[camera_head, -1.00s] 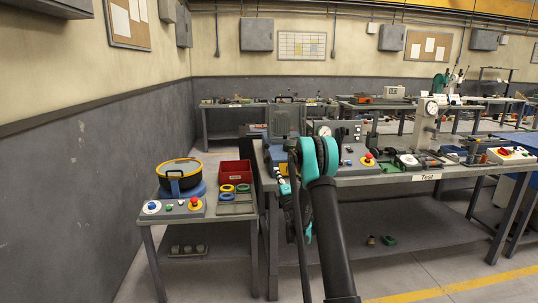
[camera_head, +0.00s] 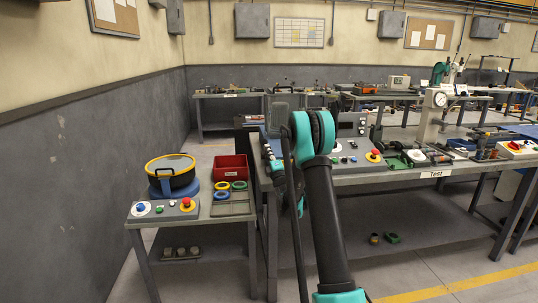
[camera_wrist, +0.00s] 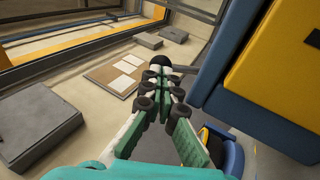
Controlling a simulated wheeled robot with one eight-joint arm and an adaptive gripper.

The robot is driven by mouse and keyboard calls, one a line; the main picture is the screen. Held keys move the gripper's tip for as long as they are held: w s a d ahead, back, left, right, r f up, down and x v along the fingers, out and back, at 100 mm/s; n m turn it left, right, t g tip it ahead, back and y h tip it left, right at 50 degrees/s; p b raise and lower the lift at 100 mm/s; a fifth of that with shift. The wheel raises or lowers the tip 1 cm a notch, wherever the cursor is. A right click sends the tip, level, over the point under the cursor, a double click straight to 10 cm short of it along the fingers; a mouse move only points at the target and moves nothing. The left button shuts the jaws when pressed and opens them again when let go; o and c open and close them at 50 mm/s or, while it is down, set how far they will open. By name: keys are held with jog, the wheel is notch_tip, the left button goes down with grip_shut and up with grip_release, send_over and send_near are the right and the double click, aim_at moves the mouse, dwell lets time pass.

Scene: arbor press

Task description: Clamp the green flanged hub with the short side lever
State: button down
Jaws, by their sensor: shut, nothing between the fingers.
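My gripper (camera_wrist: 162,80) is shut and empty in the wrist view, its green and white fingers and dark joints together. It points up toward the wall. A large blue and yellow body (camera_wrist: 262,85) stands close at its right. In the head view my arm hides most of the gripper and part of the bench behind it. I cannot single out the flanged hub or the short side lever.
The small table (camera_head: 140,224) holds a yellow-rimmed bowl (camera_head: 170,177), a red bin (camera_head: 231,169) and a button panel (camera_head: 163,208). The Test bench (camera_head: 400,178) carries several devices and a dial-gauge stand (camera_head: 432,118). Floor is open at the lower right.

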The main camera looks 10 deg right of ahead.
jog(key=shift+w+r, duration=0.15)
jog(key=shift+w, duration=0.1)
jog(key=shift+r, duration=0.1)
